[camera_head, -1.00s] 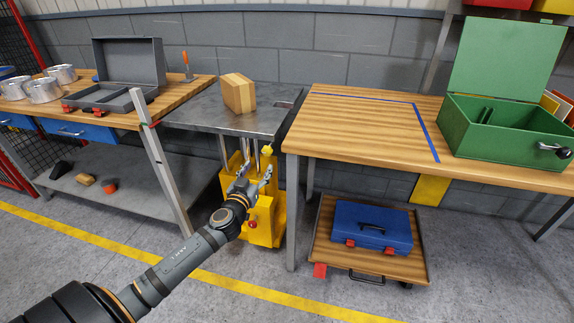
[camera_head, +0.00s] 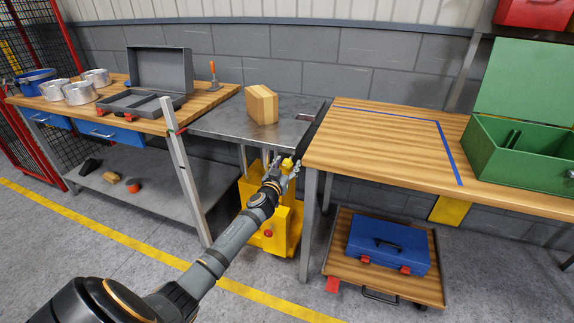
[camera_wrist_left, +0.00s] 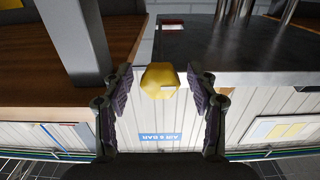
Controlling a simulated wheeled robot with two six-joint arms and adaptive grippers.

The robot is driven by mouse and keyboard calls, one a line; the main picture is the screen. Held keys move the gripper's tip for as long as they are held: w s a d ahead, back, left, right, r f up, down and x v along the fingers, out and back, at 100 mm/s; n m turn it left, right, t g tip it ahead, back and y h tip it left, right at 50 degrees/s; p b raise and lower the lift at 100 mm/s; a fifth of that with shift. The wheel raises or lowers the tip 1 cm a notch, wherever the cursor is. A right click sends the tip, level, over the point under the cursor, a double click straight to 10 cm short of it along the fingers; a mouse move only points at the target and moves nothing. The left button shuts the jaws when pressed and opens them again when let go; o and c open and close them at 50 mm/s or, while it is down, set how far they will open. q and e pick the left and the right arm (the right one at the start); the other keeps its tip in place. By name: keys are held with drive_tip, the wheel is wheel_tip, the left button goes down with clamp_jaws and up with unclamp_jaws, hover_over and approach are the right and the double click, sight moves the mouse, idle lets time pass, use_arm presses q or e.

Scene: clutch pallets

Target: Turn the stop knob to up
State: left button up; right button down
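A yellow faceted knob (camera_head: 287,163) sits at the front edge of the steel lift table (camera_head: 222,124). In the left wrist view, the knob (camera_wrist_left: 160,80) shows a short pale mark low on its right side. My left gripper (camera_head: 285,170) is at the knob. In the left wrist view, the open fingers (camera_wrist_left: 160,95) stand on either side of the knob, with a gap on each side. The gripper partly covers the knob in the head view. My right gripper is out of view.
A wooden block (camera_head: 262,105) stands on the lift table. The yellow lift body (camera_head: 285,225) below carries a red button (camera_head: 268,233). A wooden workbench (camera_head: 390,150) is close on the right, and a grey post (camera_head: 185,180) stands on the left. A blue case (camera_head: 388,243) lies on a low cart.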

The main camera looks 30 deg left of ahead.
use_arm(q)
drive_tip(key=c, duration=1.1)
